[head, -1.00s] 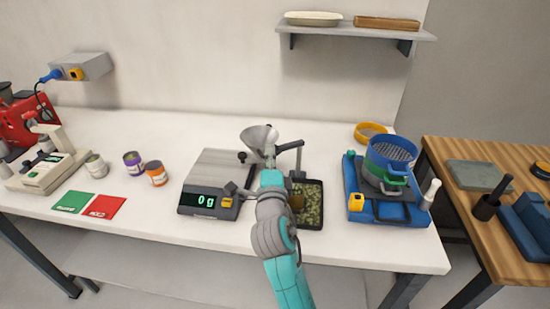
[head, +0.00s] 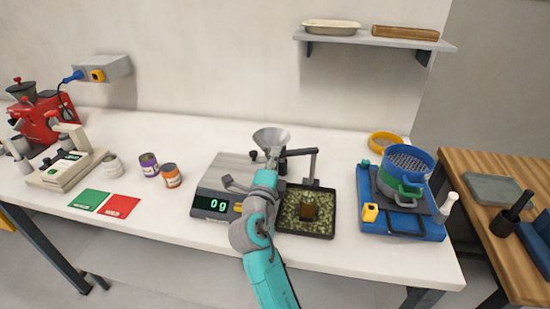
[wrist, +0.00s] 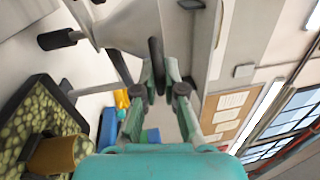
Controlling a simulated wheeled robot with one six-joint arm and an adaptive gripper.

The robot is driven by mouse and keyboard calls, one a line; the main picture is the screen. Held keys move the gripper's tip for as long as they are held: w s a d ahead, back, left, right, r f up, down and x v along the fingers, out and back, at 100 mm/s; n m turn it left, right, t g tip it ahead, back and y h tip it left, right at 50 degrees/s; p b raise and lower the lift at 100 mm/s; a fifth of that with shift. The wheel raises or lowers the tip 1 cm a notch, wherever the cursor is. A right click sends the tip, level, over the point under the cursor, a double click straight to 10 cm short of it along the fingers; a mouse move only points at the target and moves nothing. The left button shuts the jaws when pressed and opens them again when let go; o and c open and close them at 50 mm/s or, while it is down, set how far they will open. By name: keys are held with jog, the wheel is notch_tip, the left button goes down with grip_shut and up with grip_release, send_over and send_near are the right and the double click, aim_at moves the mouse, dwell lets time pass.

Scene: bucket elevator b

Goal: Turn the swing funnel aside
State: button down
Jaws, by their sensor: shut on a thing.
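A grey cone-shaped swing funnel (head: 270,137) stands over the right side of the scale (head: 213,190), its mouth facing up. In the wrist view the funnel (wrist: 122,22) is close, at the upper left. A dark arm on a post (head: 312,170) stands to its right. My gripper (head: 272,160) is just below the funnel. In the wrist view my gripper (wrist: 160,65) is shut on a dark upright handle (wrist: 156,62) beside the funnel cone. The gripper and wrist hide the funnel's spout and part of the swing arm in the head view.
A black tray of green grains (head: 292,226) with a brown cup (head: 309,207) lies right of my arm. Blue-green sieves (head: 405,170) stand farther right. Tins (head: 170,175) and red and green cards (head: 119,206) lie left. A shelf (head: 375,40) hangs above.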

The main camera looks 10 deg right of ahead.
jog(key=c, duration=1.2)
grip_release()
jog(key=shift+c, duration=0.2)
jog(key=v, duration=1.2)
jog(key=shift+s+f, duration=0.1)
